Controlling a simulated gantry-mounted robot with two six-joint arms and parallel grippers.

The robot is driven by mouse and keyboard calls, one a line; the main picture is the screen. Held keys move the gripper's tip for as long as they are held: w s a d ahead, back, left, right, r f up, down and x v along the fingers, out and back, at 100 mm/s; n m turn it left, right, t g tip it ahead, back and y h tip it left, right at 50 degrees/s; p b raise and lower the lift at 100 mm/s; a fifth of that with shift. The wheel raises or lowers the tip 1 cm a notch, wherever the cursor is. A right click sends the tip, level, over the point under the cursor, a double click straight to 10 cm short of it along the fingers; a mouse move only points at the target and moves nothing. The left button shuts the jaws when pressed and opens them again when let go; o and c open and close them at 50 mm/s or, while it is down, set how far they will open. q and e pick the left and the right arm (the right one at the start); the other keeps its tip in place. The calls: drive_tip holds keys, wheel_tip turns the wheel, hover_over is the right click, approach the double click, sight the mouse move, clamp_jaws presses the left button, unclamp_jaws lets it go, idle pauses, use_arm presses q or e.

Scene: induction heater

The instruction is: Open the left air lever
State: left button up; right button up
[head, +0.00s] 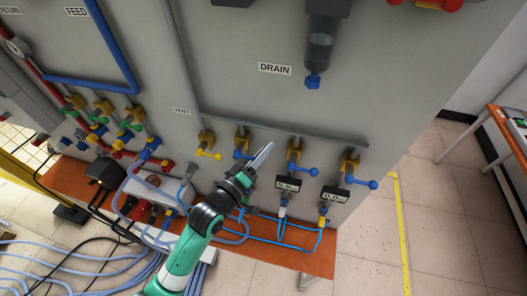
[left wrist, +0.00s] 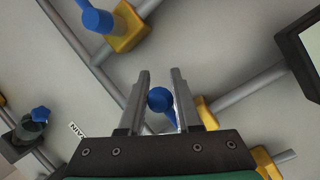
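A row of valves with yellow bodies runs along a grey pipe on the cabinet in the head view. My left gripper (head: 262,158) is at the second valve from the left, beside its blue lever (head: 238,155). In the left wrist view my left gripper (left wrist: 161,80) is open, with the round end of a blue lever (left wrist: 160,99) between its fingers. I cannot tell whether a finger touches it. Two more blue levers, a middle one (head: 308,171) and a right one (head: 364,183), stick out to the right. My right gripper is not in view.
A yellow lever (head: 208,153) is just left of my gripper. Small black displays (head: 288,184) hang below the valves on the right. The drain bowl with a blue knob (head: 313,81) is above. Blue hoses (head: 110,262) lie on the floor at lower left.

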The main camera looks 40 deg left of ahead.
use_arm(q)
clamp_jaws()
idle(1.1)
